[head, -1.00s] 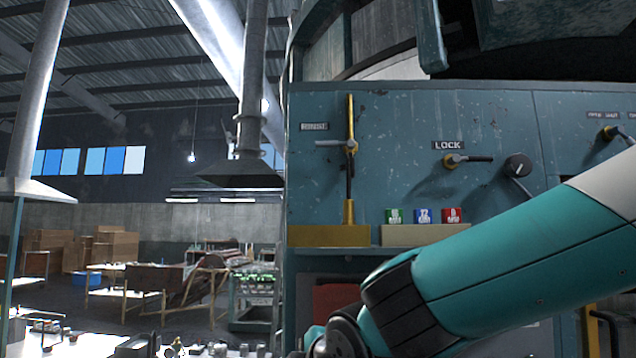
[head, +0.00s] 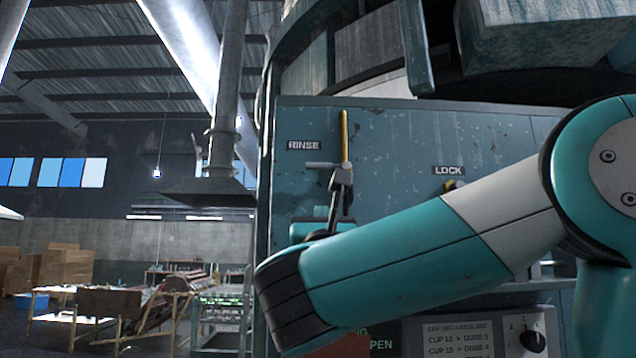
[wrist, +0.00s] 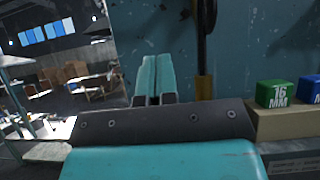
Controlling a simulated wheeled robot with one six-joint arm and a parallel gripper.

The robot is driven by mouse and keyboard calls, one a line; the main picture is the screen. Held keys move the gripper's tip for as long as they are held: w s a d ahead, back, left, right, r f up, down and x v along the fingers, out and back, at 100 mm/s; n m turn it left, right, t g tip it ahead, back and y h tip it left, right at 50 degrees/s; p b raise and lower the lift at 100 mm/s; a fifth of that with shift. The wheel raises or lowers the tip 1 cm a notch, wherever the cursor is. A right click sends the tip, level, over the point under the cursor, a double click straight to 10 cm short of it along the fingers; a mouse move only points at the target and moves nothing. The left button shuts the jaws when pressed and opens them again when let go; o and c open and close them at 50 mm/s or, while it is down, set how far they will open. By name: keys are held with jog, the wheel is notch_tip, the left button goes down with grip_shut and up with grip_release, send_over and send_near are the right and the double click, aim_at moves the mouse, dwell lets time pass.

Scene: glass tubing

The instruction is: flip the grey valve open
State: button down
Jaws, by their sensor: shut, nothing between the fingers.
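On the teal panel, beside the RINSE label, the valve (head: 322,165) has a grey handle sticking out to the left of a vertical pipe (head: 344,135), yellow at the top. My arm crosses in front of the lower pipe and hides its base in the head view. In the wrist view my gripper (wrist: 153,62) has its two teal fingers side by side, shut and empty. They are left of the dark pipe (wrist: 203,40) with its yellow lower part (wrist: 203,89). I cannot tell whether the fingers touch the valve.
The LOCK valve (head: 450,184) is partly hidden by my arm. In the wrist view a green block (wrist: 276,94) and a blue block (wrist: 312,87) stand on a tan ledge (wrist: 285,122) right of the pipe. A dial box (head: 480,333) is low on the right.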

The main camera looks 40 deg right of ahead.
aim_at(326, 167)
jog(key=shift+s+a+r+p+x, duration=0.1)
jog(key=shift+s+r+p+x, duration=0.25)
jog(key=shift+p+x, duration=1.6)
jog(key=shift+s+a+r+p+x, duration=0.15)
jog(key=shift+r+p+x, duration=0.25)
jog(key=shift+p+x, duration=1.45)
jog(key=shift+s+a+r+p+x, duration=0.15)
jog(key=shift+r+p+x, duration=0.25)
jog(key=shift+p+x, duration=1.55)
jog(key=shift+w+d+r+b, duration=0.35)
jog(key=shift+w+b, duration=0.05)
jog(key=shift+b, duration=0.35)
jog(key=shift+m, duration=0.3)
